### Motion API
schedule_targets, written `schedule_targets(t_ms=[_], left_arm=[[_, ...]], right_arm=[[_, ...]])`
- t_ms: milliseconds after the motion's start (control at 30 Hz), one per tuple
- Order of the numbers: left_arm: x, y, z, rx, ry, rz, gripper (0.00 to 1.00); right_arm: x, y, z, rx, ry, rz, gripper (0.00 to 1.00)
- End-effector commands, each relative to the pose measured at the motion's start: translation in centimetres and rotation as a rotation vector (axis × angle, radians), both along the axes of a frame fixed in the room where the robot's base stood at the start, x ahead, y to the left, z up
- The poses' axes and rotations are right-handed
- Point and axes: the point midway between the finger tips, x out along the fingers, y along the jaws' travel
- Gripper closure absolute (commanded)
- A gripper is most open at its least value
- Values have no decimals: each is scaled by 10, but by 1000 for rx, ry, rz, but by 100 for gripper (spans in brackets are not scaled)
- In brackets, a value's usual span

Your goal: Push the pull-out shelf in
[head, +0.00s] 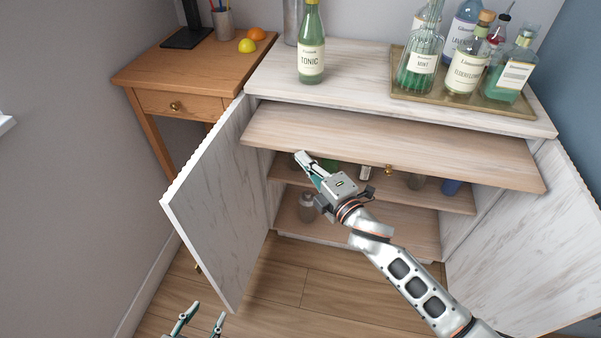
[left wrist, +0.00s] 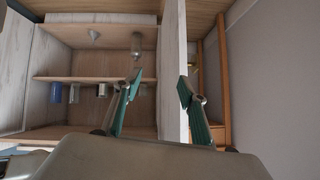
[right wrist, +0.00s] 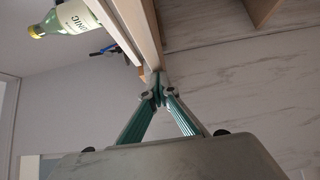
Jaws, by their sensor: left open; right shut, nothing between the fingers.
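The pull-out shelf (head: 400,145) is a pale wood board sticking out of the white cabinet below its top, with a small brass knob (head: 388,170) at its front edge. My right gripper (head: 300,156) is shut and empty at the left part of the shelf's front edge. In the right wrist view its closed fingertips (right wrist: 158,88) are close to the board's edge (right wrist: 148,35); I cannot tell if they touch. My left gripper (head: 202,318) is open and low at the bottom left. In the left wrist view the left door's edge (left wrist: 173,70) shows between its fingers, contact unclear.
The left door (head: 215,205) and right door (head: 530,240) stand open. Bottles on a tray (head: 475,105) and a tonic bottle (head: 311,50) stand on the cabinet top (head: 365,75). A wooden desk (head: 180,75) is at left. The floor (head: 290,285) in front is clear.

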Motion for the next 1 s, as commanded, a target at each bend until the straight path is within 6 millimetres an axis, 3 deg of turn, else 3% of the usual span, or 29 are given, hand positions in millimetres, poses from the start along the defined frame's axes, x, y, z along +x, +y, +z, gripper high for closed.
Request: schedule_targets(t_ms=[33, 200, 500, 700, 1000], left_arm=[[0, 0, 0, 0, -1, 0, 59], [-3, -1, -6, -1, 8, -1, 59], [-8, 0, -17, 5, 19, -3, 59], [-1, -2, -11, 1, 0, -7, 59], [9, -4, -2, -1, -25, -16, 59]], right_arm=[[17, -7, 3, -6, -7, -5, 100], [67, -21, 1, -7, -5, -6, 100], [137, -41, -4, -4, 1, -5, 100], [165, -49, -3, -3, 1, -4, 100], [179, -53, 0, -2, 0, -5, 100]])
